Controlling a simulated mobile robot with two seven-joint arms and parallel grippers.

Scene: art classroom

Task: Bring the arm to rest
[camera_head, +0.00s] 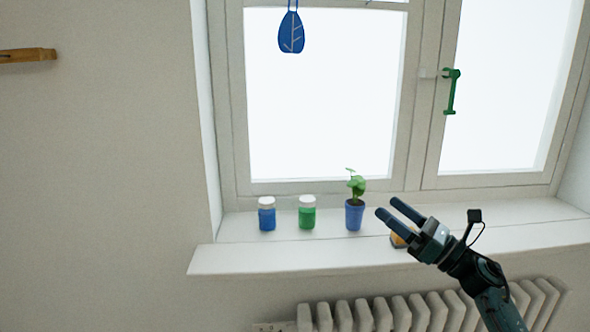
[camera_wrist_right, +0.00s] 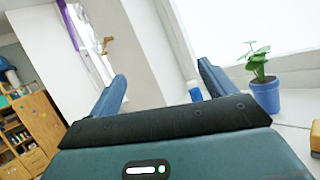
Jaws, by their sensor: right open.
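My right gripper (camera_head: 387,207) is in front of the windowsill at the right, its two fingers apart and pointing up and to the left. Nothing is between the fingers. In the right wrist view the open fingers (camera_wrist_right: 160,88) show with empty space between them. My left gripper is in neither view.
On the windowsill (camera_head: 240,257) stand a blue jar (camera_head: 267,215), a green jar (camera_head: 307,213) and a plant in a blue pot (camera_head: 354,215). A yellow-orange thing (camera_head: 398,240) is partly hidden behind my right gripper.

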